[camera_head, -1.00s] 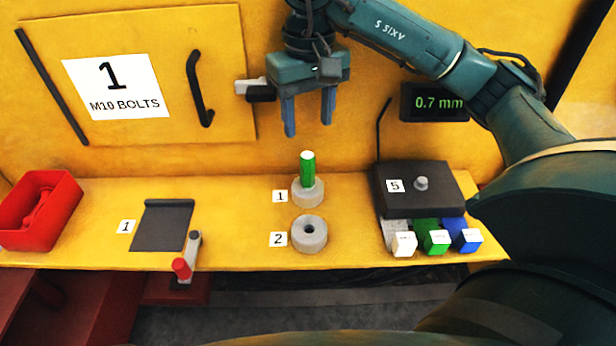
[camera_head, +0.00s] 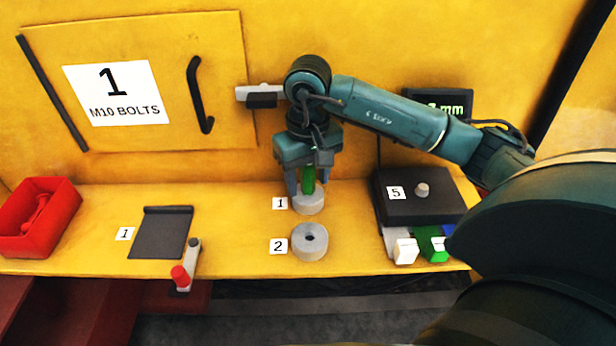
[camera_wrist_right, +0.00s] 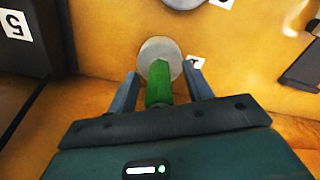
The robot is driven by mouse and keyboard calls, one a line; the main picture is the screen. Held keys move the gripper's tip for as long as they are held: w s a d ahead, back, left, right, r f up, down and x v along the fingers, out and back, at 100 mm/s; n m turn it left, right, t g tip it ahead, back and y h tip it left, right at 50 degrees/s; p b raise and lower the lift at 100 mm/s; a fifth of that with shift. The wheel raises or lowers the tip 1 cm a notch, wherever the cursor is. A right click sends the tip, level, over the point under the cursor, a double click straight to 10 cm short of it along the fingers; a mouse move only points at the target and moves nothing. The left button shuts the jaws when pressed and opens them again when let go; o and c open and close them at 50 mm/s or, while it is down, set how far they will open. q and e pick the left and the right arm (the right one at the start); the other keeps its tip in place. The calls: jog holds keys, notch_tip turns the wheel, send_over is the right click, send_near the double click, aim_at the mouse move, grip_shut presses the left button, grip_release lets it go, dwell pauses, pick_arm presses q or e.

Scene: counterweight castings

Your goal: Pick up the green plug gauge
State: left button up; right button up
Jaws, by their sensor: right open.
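The green plug gauge (camera_head: 309,180) stands upright in the grey round casting (camera_head: 308,204) beside label 1. My right gripper (camera_head: 309,188) is lowered over it, with its open fingers on either side of the green handle. In the right wrist view the green plug gauge (camera_wrist_right: 159,84) shows between the two fingers (camera_wrist_right: 160,88), with gaps visible on both sides. The casting (camera_wrist_right: 160,55) lies just beyond the fingertips. The top of the gauge is partly hidden by the gripper in the head view. My left gripper is not in view.
A second grey casting (camera_head: 310,241) with a hole sits in front, by label 2. A dark block (camera_head: 418,198) marked 5 and white and green tabs are at right. A red bin (camera_head: 38,217), dark plate (camera_head: 161,232) and red-knobbed lever (camera_head: 186,265) are at left.

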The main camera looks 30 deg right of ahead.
grip_shut()
dwell(0.5)
jog(key=shift+r, duration=0.1)
